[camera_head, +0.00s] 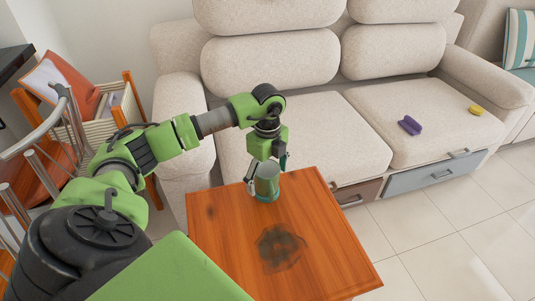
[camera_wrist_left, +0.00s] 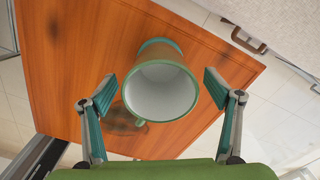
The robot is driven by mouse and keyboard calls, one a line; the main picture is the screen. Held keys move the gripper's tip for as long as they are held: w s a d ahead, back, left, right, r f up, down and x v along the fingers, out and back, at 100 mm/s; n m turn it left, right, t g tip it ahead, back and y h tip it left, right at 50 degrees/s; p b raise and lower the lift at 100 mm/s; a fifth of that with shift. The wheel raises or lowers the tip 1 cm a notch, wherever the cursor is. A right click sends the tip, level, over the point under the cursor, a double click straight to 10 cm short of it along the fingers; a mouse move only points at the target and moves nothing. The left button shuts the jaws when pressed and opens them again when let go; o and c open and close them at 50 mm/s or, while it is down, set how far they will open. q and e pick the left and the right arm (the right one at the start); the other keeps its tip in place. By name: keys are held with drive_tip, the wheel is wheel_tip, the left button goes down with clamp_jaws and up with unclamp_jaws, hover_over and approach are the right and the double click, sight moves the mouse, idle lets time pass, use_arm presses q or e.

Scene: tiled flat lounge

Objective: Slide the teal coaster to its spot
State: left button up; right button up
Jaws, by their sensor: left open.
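A green mug (camera_head: 267,184) with a pale inside stands upright near the far edge of the wooden table. A teal rim, the coaster (camera_head: 265,198), shows under its base; the mug hides most of it. In the left wrist view the mug (camera_wrist_left: 160,91) opens toward the camera, with the teal coaster (camera_wrist_left: 158,43) showing past its upper side. My left gripper (camera_head: 267,172) points down over the mug. Its fingers are open, one on each side of the mug, with gaps visible in the wrist view. A dark round patch (camera_head: 280,247) marks the tabletop nearer me. My right gripper is not in view.
The wooden table (camera_head: 325,255) is otherwise clear. A beige sofa (camera_head: 330,140) stands behind it, with a purple item (camera_head: 409,125) and a yellow item (camera_head: 476,110) on its seat. Chairs and a metal railing (camera_head: 35,135) stand at the left. Tiled floor is open at right.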

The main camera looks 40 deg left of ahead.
use_arm(q)
wheel_tip(320, 180, up, 7)
drive_tip(key=shift+r, duration=0.2)
drive_tip(key=shift+d, duration=0.1)
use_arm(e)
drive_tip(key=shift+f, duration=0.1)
use_arm(q)
drive_tip(key=s+d+p, duration=0.1)
drive_tip(key=d+p, duration=0.1)
drive_tip(key=d, duration=0.5)
drive_tip(key=shift+s+d+p, duration=0.3)
drive_tip(key=shift+s+p, duration=0.05)
drive_tip(key=shift+p, duration=0.05)
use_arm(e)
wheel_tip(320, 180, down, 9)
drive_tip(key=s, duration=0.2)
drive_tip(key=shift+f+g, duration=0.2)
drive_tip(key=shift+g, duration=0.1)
